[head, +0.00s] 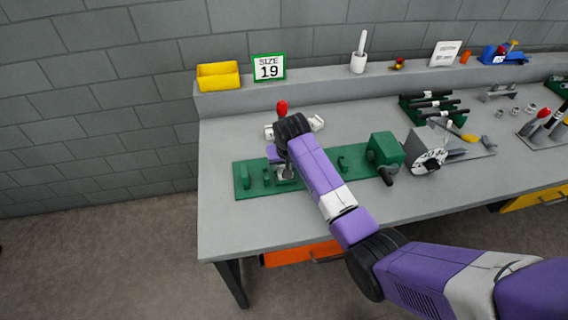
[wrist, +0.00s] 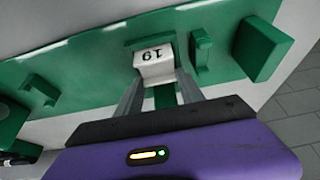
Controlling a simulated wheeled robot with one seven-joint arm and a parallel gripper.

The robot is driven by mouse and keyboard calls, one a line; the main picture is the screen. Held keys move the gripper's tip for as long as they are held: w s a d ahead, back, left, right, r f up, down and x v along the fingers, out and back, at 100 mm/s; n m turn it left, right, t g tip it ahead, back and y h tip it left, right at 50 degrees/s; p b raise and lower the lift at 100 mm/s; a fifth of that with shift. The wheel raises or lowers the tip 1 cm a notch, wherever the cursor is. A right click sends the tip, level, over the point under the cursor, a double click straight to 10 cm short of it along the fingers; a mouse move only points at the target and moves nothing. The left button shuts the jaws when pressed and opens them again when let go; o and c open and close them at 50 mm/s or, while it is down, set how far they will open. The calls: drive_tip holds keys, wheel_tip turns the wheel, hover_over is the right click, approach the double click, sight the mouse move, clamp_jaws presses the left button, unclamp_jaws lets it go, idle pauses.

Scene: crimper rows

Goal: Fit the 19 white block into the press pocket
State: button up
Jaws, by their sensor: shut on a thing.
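The white block (wrist: 154,64), marked 19, is between the two fingers of my gripper (wrist: 158,82) in the wrist view. The number reads upside down there. My gripper is shut on it, over the green press base (wrist: 90,65). A green ledge (wrist: 140,43) is right behind the block and a green bracket (wrist: 201,52) stands just to its right. I cannot tell whether the block is seated in the pocket or held above it. In the head view my gripper (head: 285,175) is over the left part of the press base (head: 310,178), and my arm hides the block.
A green housing with a dark handle (head: 384,150) is at the base's right end. A red-knobbed tool (head: 282,108) stands behind my wrist. A size 19 sign (head: 269,68) and yellow bin (head: 218,76) are on the back ledge. The front left of the bench is clear.

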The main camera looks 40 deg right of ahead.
drive_tip(key=o, duration=1.4)
